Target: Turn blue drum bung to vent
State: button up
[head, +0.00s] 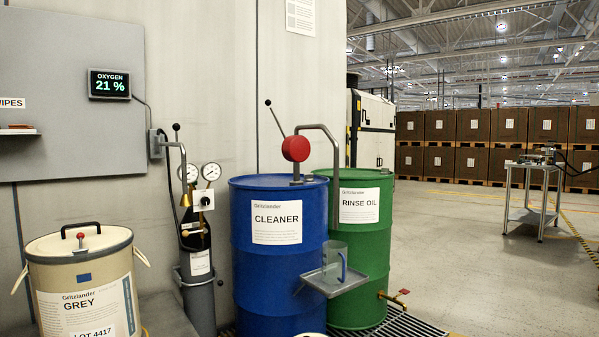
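The blue drum (262,275), labelled CLEANER, stands upright in the middle of the head view. Its top is seen almost edge-on, and I cannot make out the bung on it. A hand pump with a red round body (295,149), a dark-knobbed lever and a bent grey spout rises from the drum top. The spout curves over to the right. My gripper is not in view.
A green RINSE OIL drum (376,250) with a brass tap (394,298) stands close behind right. A gas cylinder (196,262) with gauges and a beige GREY drum (84,285) stand left. Open floor (455,260) lies right, before a metal cart (530,215).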

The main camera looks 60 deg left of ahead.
aim_at(308, 177)
jog(key=u, duration=0.65)
jog(key=i, duration=0.95)
jog(key=u, duration=1.05)
